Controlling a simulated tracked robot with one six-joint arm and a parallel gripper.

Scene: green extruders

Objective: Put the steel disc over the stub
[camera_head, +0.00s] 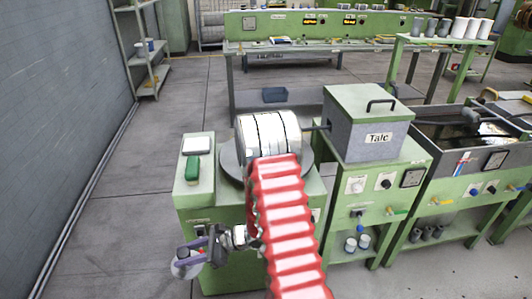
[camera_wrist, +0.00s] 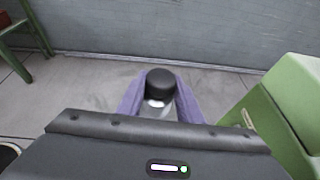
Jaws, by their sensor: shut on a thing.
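My gripper (camera_head: 192,258) hangs low at the front left of the green machine, beside its left side. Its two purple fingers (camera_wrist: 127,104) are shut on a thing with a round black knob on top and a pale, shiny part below. I take it to be the steel disc (camera_wrist: 157,102); its pale part also shows between the fingers in the head view (camera_head: 186,268). Its lower side is hidden by the fingers and my wrist housing. I cannot make out the stub in either view; my red arm covers part of the machine.
The grey wall (camera_head: 60,120) is at left, with clear floor (camera_head: 110,210) between.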

